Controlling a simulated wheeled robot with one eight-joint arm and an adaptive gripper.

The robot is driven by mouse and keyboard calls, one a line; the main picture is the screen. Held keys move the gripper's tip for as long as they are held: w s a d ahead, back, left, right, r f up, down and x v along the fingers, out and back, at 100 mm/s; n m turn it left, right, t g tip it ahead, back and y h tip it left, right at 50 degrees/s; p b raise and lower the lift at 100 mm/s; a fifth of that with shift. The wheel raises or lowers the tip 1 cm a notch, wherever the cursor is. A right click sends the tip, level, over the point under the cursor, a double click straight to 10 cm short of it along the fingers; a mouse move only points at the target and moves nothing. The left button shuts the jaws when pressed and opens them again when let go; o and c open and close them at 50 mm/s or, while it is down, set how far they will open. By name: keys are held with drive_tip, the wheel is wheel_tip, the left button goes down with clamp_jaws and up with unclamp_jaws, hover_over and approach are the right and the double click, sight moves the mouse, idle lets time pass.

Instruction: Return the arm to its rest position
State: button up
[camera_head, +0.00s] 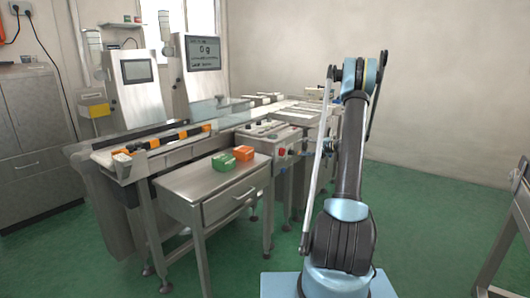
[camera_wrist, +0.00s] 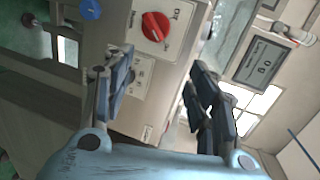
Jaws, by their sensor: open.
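My gripper (camera_wrist: 158,95) is open and empty in the wrist view, with its two dark fingers apart. Between and beyond the fingers is a grey machine panel with a red rotary knob (camera_wrist: 155,26) and a blue button (camera_wrist: 90,9). The wrist view is strongly tilted. In the head view my arm stands raised at the right of the machine, and its upper end is turned away; my gripper is not clearly seen there.
A metal side table (camera_head: 190,184) with a drawer holds a green box (camera_head: 223,161) and an orange box (camera_head: 244,153). Behind it runs the metal detector conveyor (camera_head: 175,150) with a display screen (camera_head: 203,53). A grey cabinet (camera_head: 35,130) stands left.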

drive_tip(key=s+a+r+n+g+h, duration=0.1)
drive_tip(key=s+a+r+g+h, duration=0.15)
drive_tip(key=s, duration=0.75)
drive_tip(key=s+a+r+n+g+h, duration=0.1)
drive_tip(key=s+a+r, duration=0.3)
drive_tip(key=s, duration=0.5)
drive_tip(key=s+a+r+n+g+h, duration=0.1)
drive_tip(key=s+a+r+h, duration=0.2)
drive_tip(key=s, duration=0.7)
drive_tip(key=s+d+f+n+h, duration=0.1)
drive_tip(key=s+d+f+h, duration=0.1)
drive_tip(key=s, duration=0.8)
drive_tip(key=s+d+f+n+g+h, duration=0.1)
drive_tip(key=s+f, duration=0.3)
drive_tip(key=s, duration=0.7)
drive_tip(key=s+d+f+n+h, duration=0.1)
drive_tip(key=s+d+f+h, duration=0.2)
drive_tip(key=s, duration=0.8)
drive_tip(key=shift+f+g, duration=0.35)
drive_tip(key=shift+f, duration=0.2)
drive_tip(key=shift+d+h, duration=0.1)
drive_tip(key=shift+h, duration=0.15)
drive_tip(key=shift+w+f, duration=0.2)
drive_tip(key=shift+w, duration=0.2)
